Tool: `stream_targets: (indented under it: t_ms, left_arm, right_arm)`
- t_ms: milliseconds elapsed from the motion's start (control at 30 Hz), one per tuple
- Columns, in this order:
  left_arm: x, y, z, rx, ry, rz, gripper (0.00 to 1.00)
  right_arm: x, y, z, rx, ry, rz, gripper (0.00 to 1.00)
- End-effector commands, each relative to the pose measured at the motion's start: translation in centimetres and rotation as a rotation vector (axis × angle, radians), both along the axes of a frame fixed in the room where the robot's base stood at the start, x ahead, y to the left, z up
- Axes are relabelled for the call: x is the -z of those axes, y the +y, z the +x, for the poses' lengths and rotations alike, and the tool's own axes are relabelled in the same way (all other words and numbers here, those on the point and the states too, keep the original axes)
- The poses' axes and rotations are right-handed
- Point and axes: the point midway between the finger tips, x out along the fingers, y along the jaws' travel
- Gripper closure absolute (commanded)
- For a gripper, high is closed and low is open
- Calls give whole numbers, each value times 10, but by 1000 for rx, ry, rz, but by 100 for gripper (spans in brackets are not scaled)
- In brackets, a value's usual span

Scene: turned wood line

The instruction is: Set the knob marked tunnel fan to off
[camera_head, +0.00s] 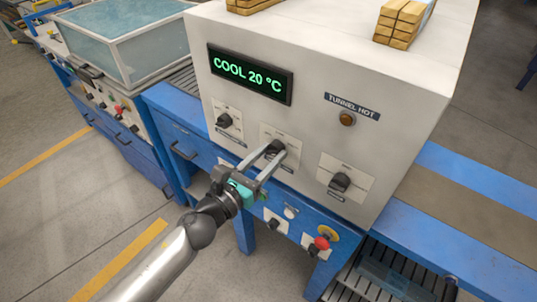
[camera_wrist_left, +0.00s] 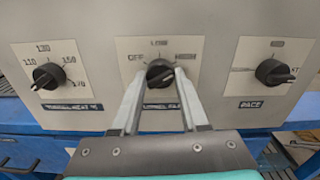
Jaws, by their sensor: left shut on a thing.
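The tunnel fan knob (camera_head: 276,147) is a black knob on a pale plate, the middle one of three on the front of the white tunnel housing. In the left wrist view the knob (camera_wrist_left: 159,71) sits under the marks OFF at left, LOW at top and HIGH at right. Its label below is partly hidden by my fingers. I cannot tell surely which mark its pointer faces. My left gripper (camera_head: 273,153) reaches up from the lower left, with a finger on each side of the knob, shut on it. My right gripper is not in view.
The tunnel heat knob (camera_wrist_left: 49,76) is to the left and the pace knob (camera_wrist_left: 277,71) to the right. A display (camera_head: 250,75) reads COOL 20 °C. A red button (camera_head: 321,243) sits on the blue frame below. Wood blocks (camera_head: 403,22) lie on top.

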Motion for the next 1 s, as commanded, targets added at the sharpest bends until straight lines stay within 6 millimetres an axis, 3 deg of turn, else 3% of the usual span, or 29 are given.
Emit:
stream_targets:
  t_ms: [467, 1000]
  left_arm:
    - [0, 0, 0, 0, 44, -58, 100]
    - [0, 0, 0, 0, 312, -427, 100]
  right_arm:
    - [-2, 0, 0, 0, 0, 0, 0]
    - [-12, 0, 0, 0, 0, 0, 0]
